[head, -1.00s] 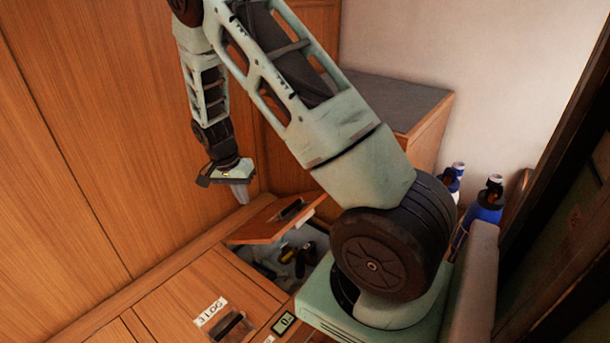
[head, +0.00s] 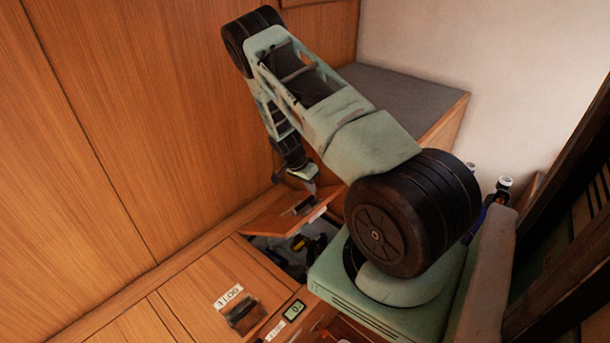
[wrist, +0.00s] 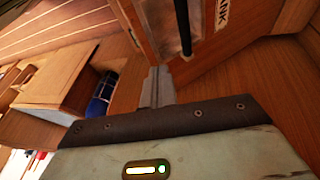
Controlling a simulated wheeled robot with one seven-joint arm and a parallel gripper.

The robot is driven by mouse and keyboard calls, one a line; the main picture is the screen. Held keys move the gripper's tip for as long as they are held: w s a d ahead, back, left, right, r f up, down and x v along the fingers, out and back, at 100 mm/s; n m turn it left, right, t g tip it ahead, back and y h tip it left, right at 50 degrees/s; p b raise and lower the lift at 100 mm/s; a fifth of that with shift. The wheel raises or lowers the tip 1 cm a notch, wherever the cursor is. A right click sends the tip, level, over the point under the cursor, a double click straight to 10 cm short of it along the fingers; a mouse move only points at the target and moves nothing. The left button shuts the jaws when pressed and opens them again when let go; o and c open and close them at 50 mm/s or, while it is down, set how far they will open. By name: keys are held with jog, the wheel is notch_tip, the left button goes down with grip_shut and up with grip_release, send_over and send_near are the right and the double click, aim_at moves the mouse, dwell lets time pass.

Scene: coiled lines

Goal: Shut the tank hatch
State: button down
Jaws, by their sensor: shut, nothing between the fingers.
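The tank hatch (head: 268,217) is a wooden lid standing open, tilted up over a dark compartment in the locker top. Its dark handle (head: 303,205) is on the face I see. In the wrist view the hatch (wrist: 205,60) fills the upper middle, with a dark handle bar (wrist: 183,28) and a label ending in "ANK" (wrist: 222,13). My gripper (head: 312,187) is shut and empty, close by the hatch's raised edge. In the wrist view its fingertips (wrist: 157,72) are at the hatch's lower left edge; I cannot tell if they touch.
The open compartment (head: 290,258) holds several tools. A closed hatch with a "LOG" label (head: 229,297) and a small display (head: 294,310) are in front. Wooden walls (head: 120,110) rise at left. A grey-topped cabinet (head: 405,92) stands behind, bottles (head: 503,190) at right.

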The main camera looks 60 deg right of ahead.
aim_at(320, 206)
jog(key=shift+s+f+p, duration=0.2)
jog(key=shift+s+f, duration=0.45)
jog(key=shift+f, duration=0.3)
jog(key=shift+s+f+p, duration=0.2)
jog(key=shift+s+f, duration=0.45)
jog(key=shift+f, duration=0.3)
jog(key=shift+s+a+f+t+b, duration=0.15)
jog(key=shift+s+f+t+b, duration=0.2)
jog(key=shift+s+f+t, duration=0.25)
jog(key=s+f, duration=0.1)
jog(key=s+f+t+b, duration=0.1)
jog(key=f, duration=0.1)
jog(key=shift+a+m+t, duration=0.1)
jog(key=shift+m+t, duration=0.2)
jog(key=s+f+b, duration=0.1)
jog(key=f+b, duration=0.2)
jog(key=f, duration=0.1)
jog(key=s+f+b, duration=0.2)
jog(key=f, duration=0.3)
jog(key=s+f+b, duration=0.2)
jog(key=f+b, duration=0.1)
jog(key=f, duration=0.1)
jog(key=shift+s+a+f+b, duration=0.2)
jog(key=shift+a+f+b, duration=0.05)
jog(key=shift+a+b, duration=0.05)
jog(key=shift+r, duration=0.15)
